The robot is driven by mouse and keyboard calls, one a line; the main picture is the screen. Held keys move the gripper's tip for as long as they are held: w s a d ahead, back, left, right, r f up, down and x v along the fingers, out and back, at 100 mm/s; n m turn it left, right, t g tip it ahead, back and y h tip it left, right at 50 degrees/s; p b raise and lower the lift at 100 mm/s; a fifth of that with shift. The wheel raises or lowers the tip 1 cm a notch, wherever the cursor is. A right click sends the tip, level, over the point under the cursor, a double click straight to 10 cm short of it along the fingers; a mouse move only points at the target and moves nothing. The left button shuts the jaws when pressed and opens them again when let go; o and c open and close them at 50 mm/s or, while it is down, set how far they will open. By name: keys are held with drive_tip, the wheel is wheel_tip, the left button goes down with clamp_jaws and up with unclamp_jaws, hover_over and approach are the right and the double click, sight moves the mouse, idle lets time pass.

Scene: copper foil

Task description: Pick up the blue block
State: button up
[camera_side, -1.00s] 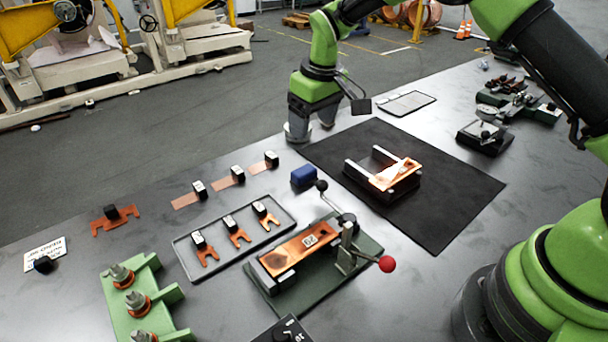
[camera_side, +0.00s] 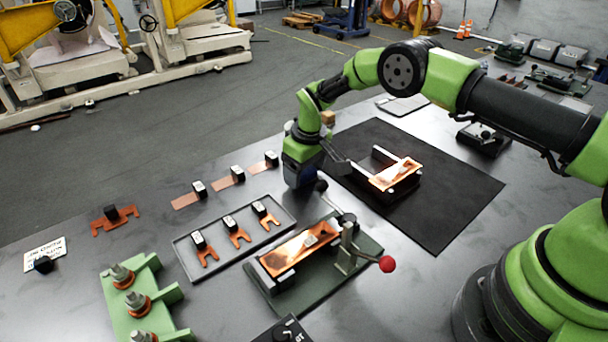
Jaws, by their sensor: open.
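My gripper (camera_side: 299,180) points down at the table, just right of the row of copper strips and behind the clamp fixture. It stands where the blue block showed earlier. The blue block cannot be made out now; the gripper and its fingers cover that spot. The gripper is open, but whether its fingers are around the block or above it cannot be seen.
A clamp fixture (camera_side: 322,272) with a red-knobbed lever stands close in front of the gripper. A black mat (camera_side: 450,205) with a copper piece in a holder (camera_side: 396,176) lies to the right. A tray (camera_side: 183,246) of copper terminals lies front left.

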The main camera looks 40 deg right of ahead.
drive_tip(key=shift+f, duration=0.1)
drive_tip(key=c, duration=0.7)
wheel_tip(320, 180, up, 10)
idle(0.3)
